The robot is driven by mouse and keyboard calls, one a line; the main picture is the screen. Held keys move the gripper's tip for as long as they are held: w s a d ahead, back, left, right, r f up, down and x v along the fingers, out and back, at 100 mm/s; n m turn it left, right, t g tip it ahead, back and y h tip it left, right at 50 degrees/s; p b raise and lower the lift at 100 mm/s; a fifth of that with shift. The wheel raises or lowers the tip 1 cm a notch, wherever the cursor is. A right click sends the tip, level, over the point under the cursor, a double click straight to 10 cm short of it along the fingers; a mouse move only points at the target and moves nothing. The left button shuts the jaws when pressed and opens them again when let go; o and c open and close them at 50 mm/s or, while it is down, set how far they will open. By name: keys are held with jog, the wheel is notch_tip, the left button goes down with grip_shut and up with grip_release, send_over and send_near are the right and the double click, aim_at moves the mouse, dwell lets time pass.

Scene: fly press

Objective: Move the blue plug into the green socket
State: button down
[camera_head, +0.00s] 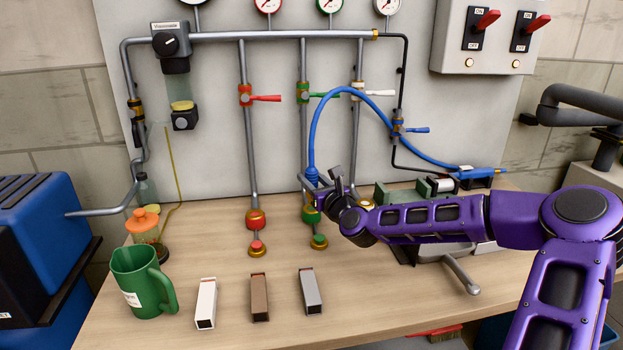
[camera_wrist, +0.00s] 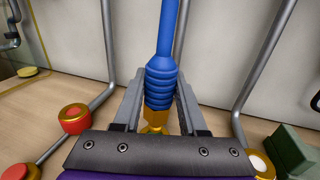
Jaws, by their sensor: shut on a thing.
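The blue plug (camera_head: 312,176) hangs upright on its blue hose, just above the green socket (camera_head: 310,214) in the head view. In the wrist view the ribbed blue plug (camera_wrist: 160,82) stands between the fingers, with a brass part below it. My gripper (camera_head: 322,186) is shut on the plug; both fingers also show in the wrist view (camera_wrist: 158,100). I cannot tell whether the plug's lower end touches the socket.
The red socket (camera_head: 256,219) is to the left, with its pipe rising behind. The blue hose (camera_head: 345,90) loops up and right across the valves. A green vise-like body (camera_wrist: 292,150) is at right.

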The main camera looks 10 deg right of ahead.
aim_at(313, 158)
jog(key=shift+f+b, duration=0.75)
jog(key=shift+f, duration=1.1)
dwell(2.0)
grip_release()
dwell(0.4)
jog(key=shift+r+p, duration=3.45)
jog(key=shift+r, duration=1.55)
